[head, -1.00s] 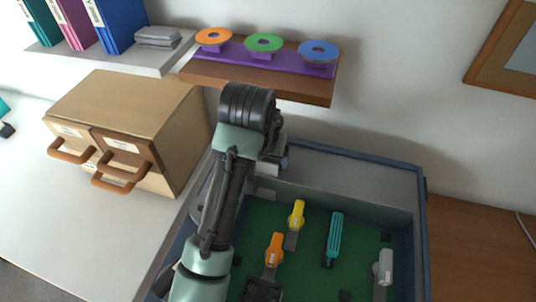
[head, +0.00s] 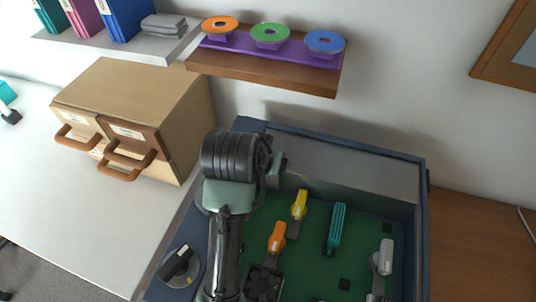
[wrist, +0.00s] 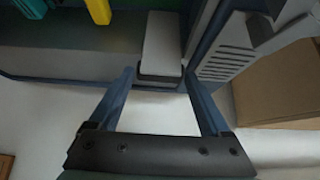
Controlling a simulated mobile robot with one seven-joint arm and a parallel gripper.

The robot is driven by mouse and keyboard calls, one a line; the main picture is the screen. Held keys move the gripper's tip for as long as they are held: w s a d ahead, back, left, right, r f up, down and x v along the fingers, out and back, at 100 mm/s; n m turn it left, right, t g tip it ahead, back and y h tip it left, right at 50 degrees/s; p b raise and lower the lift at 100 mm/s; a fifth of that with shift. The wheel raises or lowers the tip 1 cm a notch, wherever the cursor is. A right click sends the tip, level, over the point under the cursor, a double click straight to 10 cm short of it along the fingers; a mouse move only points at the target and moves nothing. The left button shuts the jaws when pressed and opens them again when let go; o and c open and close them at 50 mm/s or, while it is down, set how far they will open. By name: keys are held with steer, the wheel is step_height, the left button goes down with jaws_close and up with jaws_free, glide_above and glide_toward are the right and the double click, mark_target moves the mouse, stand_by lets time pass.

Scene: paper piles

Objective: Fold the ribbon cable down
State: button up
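The open case (head: 421,200) has blue walls and a green floor. I cannot tell for sure which part is the ribbon cable. A light grey strip (wrist: 161,40) with a dark end shows by the case wall in the wrist view, just beyond my fingertips; in the head view my arm hides that spot. Yellow (head: 299,205) and orange (head: 277,237) pieces sit on short grey bands on the floor. My gripper (wrist: 158,76) is open, its two fingers apart with nothing between them. In the head view only a little of my gripper (head: 278,163) shows, above the case's back-left part.
A teal block (head: 337,228), a grey piece (head: 385,257) and a dark fan (head: 263,283) are in the case. A black knob (head: 177,264) is left of my arm. A cardboard-coloured drawer cabinet (head: 140,97) stands left; a shelf (head: 265,74) with coloured discs overhangs behind.

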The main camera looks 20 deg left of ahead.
steer(key=shift+r, duration=0.1)
steer(key=shift+p+v, duration=2.9)
steer(key=shift+p, duration=0.05)
steer(key=shift+o, duration=1)
steer(key=p+v, duration=0.7)
steer(key=v, duration=0.1)
